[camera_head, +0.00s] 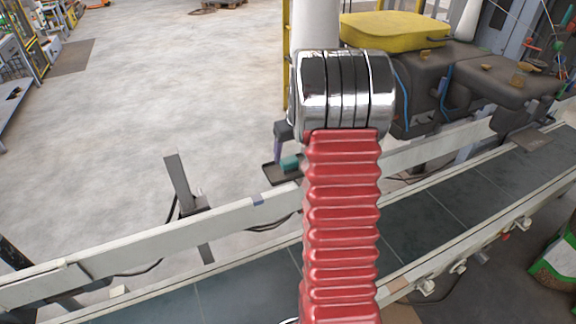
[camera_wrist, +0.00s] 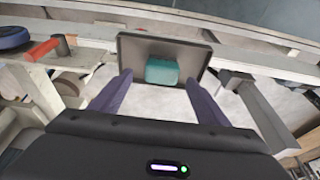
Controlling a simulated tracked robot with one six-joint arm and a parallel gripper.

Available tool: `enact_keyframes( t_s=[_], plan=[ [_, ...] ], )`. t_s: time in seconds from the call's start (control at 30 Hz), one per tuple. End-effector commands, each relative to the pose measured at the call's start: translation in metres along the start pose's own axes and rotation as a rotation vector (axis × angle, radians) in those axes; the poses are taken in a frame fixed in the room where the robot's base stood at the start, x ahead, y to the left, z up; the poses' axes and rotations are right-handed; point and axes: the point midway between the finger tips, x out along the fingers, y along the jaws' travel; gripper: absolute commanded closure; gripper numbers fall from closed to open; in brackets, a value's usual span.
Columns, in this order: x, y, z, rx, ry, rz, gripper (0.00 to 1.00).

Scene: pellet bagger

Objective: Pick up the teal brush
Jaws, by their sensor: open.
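The teal brush shows as a teal block (camera_wrist: 162,71) on a small dark tray (camera_wrist: 133,45) in the wrist view. My gripper (camera_wrist: 158,80) is open, with one purple finger on each side of the block's near edge. I cannot tell how far above the block the fingers are. In the head view, the teal brush (camera_head: 290,163) sits on the dark tray (camera_head: 282,176) beside the conveyor rail, partly hidden by my red arm. A little of my gripper (camera_head: 278,146) shows there, just left of and above the brush.
A conveyor (camera_head: 455,205) with pale side rails (camera_head: 150,245) runs across the front. An upright grey post (camera_head: 180,183) stands left of the tray. A machine with a yellow cover (camera_head: 395,28) stands at the back right. A red-handled part (camera_wrist: 45,47) lies left in the wrist view.

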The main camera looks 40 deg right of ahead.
Motion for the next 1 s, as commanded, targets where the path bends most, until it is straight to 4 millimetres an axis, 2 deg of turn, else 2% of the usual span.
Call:
enact_keyframes(
  t_s=[0.23,0.4,0.93,1.0],
  plan=[
    [0.033,-0.003,0.000,0.000,-0.003,-0.001,0.31],
    [0.046,-0.003,-0.001,0.000,-0.001,0.001,0.31],
    [0.046,-0.003,-0.001,-0.001,0.000,0.001,0.31],
    [0.046,-0.004,-0.001,-0.001,0.000,0.001,0.35]
  ],
)
